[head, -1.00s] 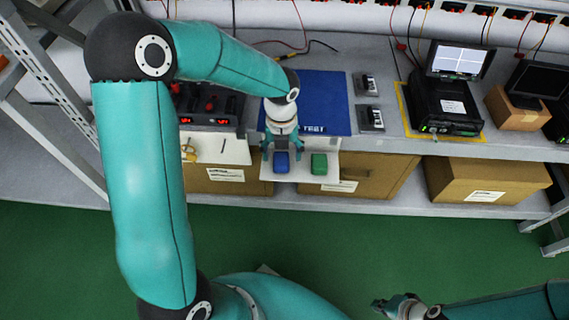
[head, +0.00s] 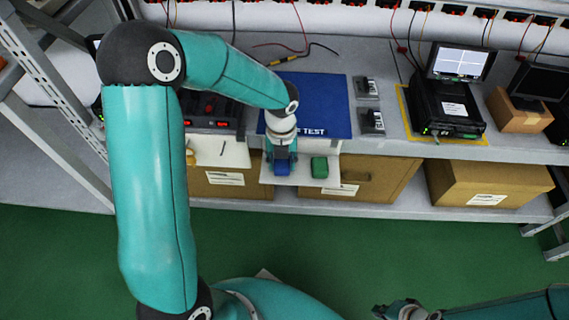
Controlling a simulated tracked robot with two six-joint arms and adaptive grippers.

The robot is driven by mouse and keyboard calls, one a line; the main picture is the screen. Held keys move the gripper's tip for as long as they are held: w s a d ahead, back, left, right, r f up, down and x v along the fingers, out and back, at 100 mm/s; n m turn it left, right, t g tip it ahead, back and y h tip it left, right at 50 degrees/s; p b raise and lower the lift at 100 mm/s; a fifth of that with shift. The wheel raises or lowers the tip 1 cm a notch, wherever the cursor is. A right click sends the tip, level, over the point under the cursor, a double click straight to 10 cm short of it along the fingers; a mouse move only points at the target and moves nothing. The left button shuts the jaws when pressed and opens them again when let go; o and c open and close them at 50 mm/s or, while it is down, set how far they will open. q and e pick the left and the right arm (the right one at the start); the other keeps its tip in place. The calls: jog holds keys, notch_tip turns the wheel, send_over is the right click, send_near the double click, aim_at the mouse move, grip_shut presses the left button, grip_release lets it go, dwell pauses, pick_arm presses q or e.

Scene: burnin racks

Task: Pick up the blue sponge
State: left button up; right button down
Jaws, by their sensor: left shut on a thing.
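The blue sponge (head: 282,169) is on the small white shelf in front of the blue mat, in the middle of the head view. My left gripper (head: 281,160) is over it, with its fingers down and shut on the sponge; the fingers cover its upper part. I cannot tell whether the sponge still touches the shelf. My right gripper (head: 392,311) is at the bottom edge of the view, far from the sponge, partly cut off, and its opening is not clear.
A green sponge (head: 320,167) lies just right of the blue one on the white shelf (head: 301,173). A blue mat (head: 320,98) lies behind. Cardboard boxes (head: 478,184) stand on the lower shelf. A black device (head: 446,108) with a screen stands at right.

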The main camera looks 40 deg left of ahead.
aim_at(282, 161)
pick_arm(q)
jog(key=shift+r, duration=0.1)
notch_tip(282, 161, up, 20)
jog(key=p, duration=0.5)
